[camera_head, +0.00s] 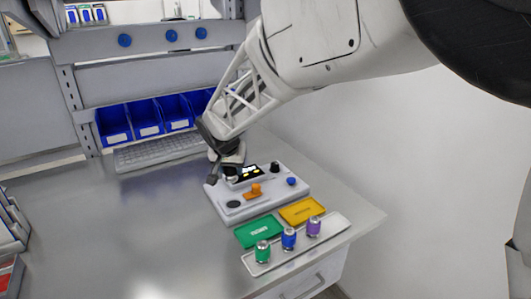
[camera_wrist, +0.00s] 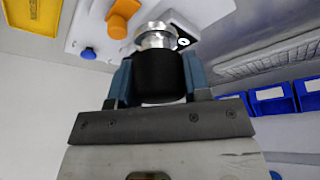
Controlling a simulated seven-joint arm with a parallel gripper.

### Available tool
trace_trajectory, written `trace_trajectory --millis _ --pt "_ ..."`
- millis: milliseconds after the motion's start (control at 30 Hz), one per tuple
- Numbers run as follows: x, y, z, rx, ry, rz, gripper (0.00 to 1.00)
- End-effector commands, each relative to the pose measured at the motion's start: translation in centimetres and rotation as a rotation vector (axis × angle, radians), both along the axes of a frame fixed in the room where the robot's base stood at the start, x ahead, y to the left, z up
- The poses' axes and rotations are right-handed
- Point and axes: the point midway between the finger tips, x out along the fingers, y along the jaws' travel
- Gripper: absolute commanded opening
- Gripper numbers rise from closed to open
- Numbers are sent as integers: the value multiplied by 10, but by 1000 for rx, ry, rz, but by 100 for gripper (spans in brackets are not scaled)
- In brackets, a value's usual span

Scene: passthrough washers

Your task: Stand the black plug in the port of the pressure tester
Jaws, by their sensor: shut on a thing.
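My gripper (camera_wrist: 158,80) is shut on the black plug (camera_wrist: 158,77), with one blue-grey finger on each side of it. A stepped silver metal end (camera_wrist: 155,37) shows beyond the plug's black body, towards the tester; I cannot tell whether it is all part of the plug. The pressure tester (camera_head: 222,196) is a pale flat box with an orange lever (camera_head: 256,189) and a blue knob (camera_head: 291,181). My gripper (camera_head: 232,174) is over its back left part in the head view. The port is not clearly visible, and I cannot tell whether the plug touches it.
A green tray (camera_head: 259,231) and a yellow tray (camera_head: 302,210) lie in front of the tester. A pale strip (camera_head: 332,225) holds green, blue and purple plugs.

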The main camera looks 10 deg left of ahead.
Motion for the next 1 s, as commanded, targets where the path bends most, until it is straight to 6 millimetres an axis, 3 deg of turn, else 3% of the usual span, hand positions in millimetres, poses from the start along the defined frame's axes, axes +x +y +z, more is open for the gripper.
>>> trace_trajectory --millis 467,1000 --pt "0 0 -8 0 0 0 18" --pt "0 0 -40 0 0 0 18"
